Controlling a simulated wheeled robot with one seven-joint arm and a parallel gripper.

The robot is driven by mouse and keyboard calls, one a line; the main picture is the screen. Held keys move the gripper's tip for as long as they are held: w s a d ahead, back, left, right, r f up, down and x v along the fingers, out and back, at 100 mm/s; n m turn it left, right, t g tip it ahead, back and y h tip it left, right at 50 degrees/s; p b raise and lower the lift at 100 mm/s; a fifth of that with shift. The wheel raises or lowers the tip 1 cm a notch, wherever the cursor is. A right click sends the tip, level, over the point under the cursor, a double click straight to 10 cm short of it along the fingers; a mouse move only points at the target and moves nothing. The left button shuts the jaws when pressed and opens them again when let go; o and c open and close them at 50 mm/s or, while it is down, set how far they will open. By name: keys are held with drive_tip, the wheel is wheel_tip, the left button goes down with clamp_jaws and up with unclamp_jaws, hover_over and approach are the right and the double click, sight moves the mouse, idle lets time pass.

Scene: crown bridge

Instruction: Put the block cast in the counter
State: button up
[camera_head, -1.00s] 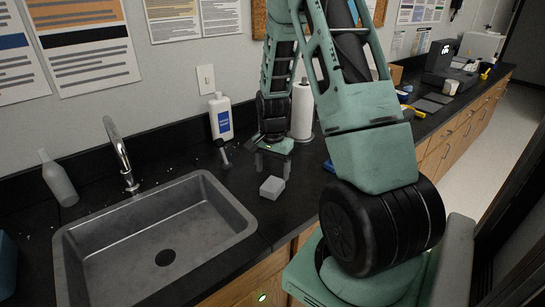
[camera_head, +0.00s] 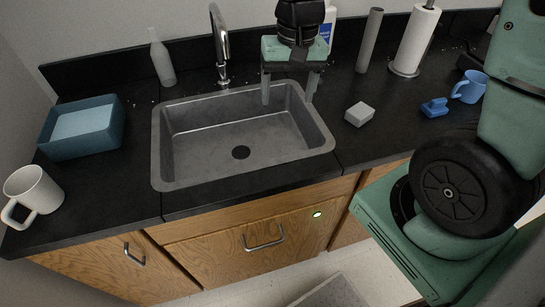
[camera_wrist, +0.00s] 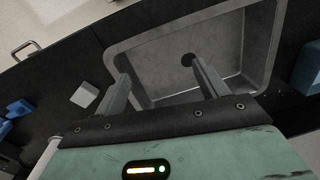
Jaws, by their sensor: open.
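The block cast, which I take to be the small pale grey block (camera_head: 359,114), lies on the black counter (camera_head: 345,150) just right of the sink. It also shows in the wrist view (camera_wrist: 85,95), left of the fingers. My gripper (camera_head: 289,92) is open and empty, pointing down over the back right part of the sink. In the wrist view its two fingers (camera_wrist: 160,75) stand apart with only the sink between them. The gripper is apart from the block, to its left.
The grey sink (camera_head: 185,182) with a tap (camera_head: 220,50) fills the middle. A blue tray (camera_head: 110,130) and white mug (camera_head: 35,190) stand left. A blue object (camera_head: 435,107), blue mug (camera_head: 470,88), paper roll (camera_head: 415,45) and grey cylinder (camera_head: 370,40) stand right. A bottle (camera_head: 162,60) stands behind.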

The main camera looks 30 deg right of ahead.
drive_tip(key=s+a+r+n, duration=0.2)
drive_tip(key=s+a+n, duration=0.9)
drive_tip(key=s, duration=0.5)
drive_tip(key=shift+a+n, duration=0.4)
drive_tip(key=shift+a, duration=0.85)
drive_tip(key=shift+r, duration=0.1)
